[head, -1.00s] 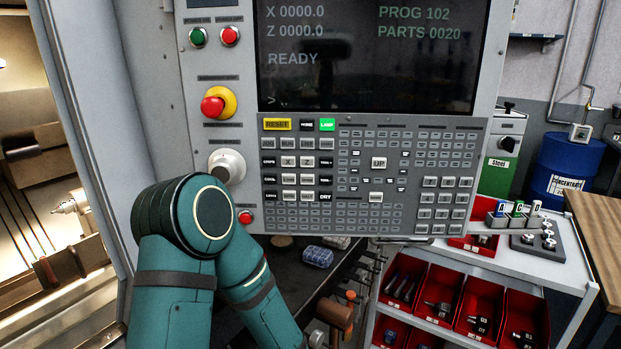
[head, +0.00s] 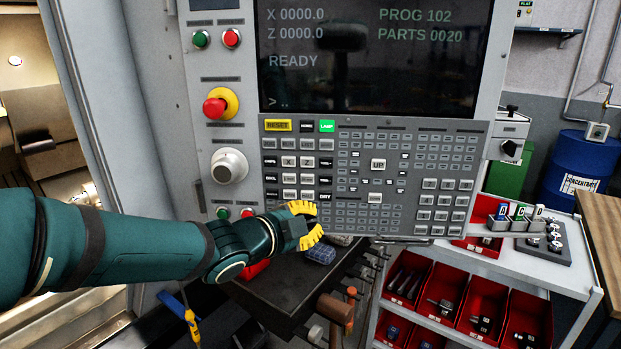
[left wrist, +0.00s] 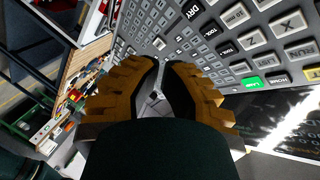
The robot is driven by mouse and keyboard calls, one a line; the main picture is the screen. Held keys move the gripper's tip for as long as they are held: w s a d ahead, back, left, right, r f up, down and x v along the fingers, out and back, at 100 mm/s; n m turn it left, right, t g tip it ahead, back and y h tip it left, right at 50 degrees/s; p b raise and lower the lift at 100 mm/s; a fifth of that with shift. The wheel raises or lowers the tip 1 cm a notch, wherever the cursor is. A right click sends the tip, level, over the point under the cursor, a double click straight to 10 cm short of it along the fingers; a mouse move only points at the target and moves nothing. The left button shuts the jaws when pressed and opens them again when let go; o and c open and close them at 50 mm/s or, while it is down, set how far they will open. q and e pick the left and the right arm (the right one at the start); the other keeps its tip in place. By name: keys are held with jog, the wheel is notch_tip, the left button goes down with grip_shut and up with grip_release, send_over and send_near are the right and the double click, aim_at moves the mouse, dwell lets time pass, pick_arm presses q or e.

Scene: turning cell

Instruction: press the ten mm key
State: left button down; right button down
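The control panel's keypad (head: 372,180) fills the middle of the head view, with rows of grey, white and black keys. My left gripper (head: 318,222), with yellow fingers, is in front of the keypad's lower left part, below the DRY key (head: 325,195). In the left wrist view its fingertips (left wrist: 161,62) come together with nothing seen held, and keys lie beyond them. I cannot tell whether they touch the panel. My right gripper is not in view.
The screen (head: 372,60) reads READY. A red emergency button (head: 214,106) and a grey knob (head: 228,167) stand out at the panel's left. The green-lit LAMP key (head: 327,126) is above. A white cart (head: 560,277) with red bins is at lower right.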

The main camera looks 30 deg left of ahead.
pick_arm(q)
jog(key=shift+s+a+r+m, duration=0.1)
jog(key=shift+s+r+m, duration=0.05)
jog(key=shift+r, duration=0.2)
jog(key=shift+s+a+r+m, duration=0.1)
jog(key=shift+r+m, duration=0.05)
jog(key=shift+r, duration=0.2)
jog(key=shift+w, duration=0.1)
jog(key=p, duration=0.2)
send_near(323, 187)
jog(key=shift+d+x, duration=0.2)
jog(key=shift+x, duration=1.05)
jog(key=shift+d+x, duration=0.2)
jog(key=shift+x, duration=1)
jog(key=shift+f, duration=0.15)
jog(key=shift+w+a, duration=0.2)
jog(key=shift+w, duration=0.1)
jog(key=shift+w+a, duration=0.15)
jog(key=shift+w, duration=0.1)
jog(key=shift+s, duration=0.1)
jog(key=shift+s+d+b, duration=0.4)
jog(key=shift+s, duration=0.2)
